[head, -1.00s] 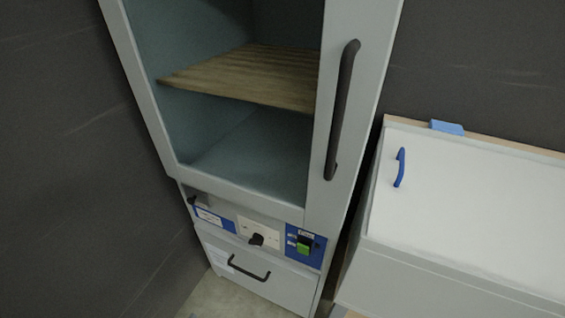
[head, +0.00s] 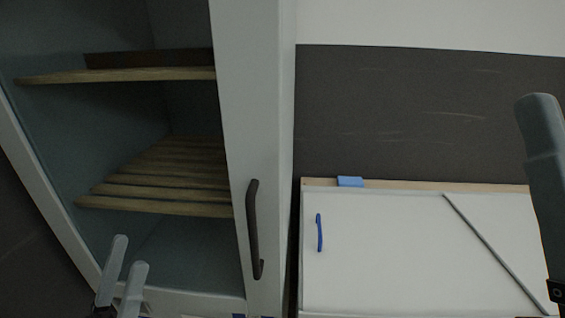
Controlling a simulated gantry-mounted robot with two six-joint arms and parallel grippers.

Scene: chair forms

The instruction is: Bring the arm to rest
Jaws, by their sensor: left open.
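My left gripper (head: 130,252) shows at the lower left, its two grey fingers pointing up and a gap between them. It is open, with nothing between the fingers. It appears in front of the lower left part of a tall grey cabinet (head: 254,120). I cannot tell whether it touches the cabinet.
The cabinet holds slatted wooden shelves (head: 160,208) and has a black upright handle (head: 253,230). A dark wall (head: 420,110) stands behind.

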